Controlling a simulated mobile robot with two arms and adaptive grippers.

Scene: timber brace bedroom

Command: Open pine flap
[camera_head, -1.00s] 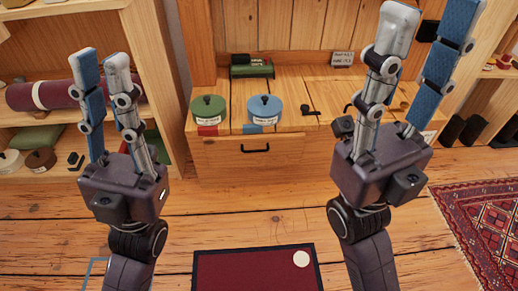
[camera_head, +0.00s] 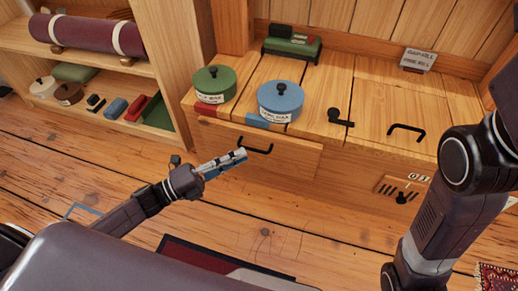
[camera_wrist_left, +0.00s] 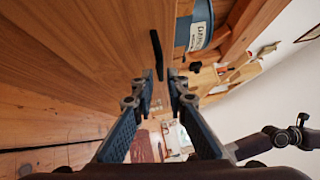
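A pine front panel (camera_head: 290,156) with a black bar handle (camera_head: 256,148) is on the bench's front, below the green and blue tins. It looks closed. My left gripper (camera_head: 243,156) is right at this handle, its fingers pointing at it from the left. In the left wrist view my left gripper (camera_wrist_left: 161,76) has its fingers apart with nothing between them. The black handle (camera_wrist_left: 156,52) lies just beyond the fingertips; I cannot tell whether they touch. My right arm (camera_head: 465,185) stands at the right, its gripper outside the picture.
A green tin (camera_head: 214,86) and a blue tin (camera_head: 281,103) stand on the bench top above the panel. A black latch-like piece (camera_head: 338,118) and another black handle (camera_head: 406,131) are further right. A shelf (camera_head: 120,68) stands at left.

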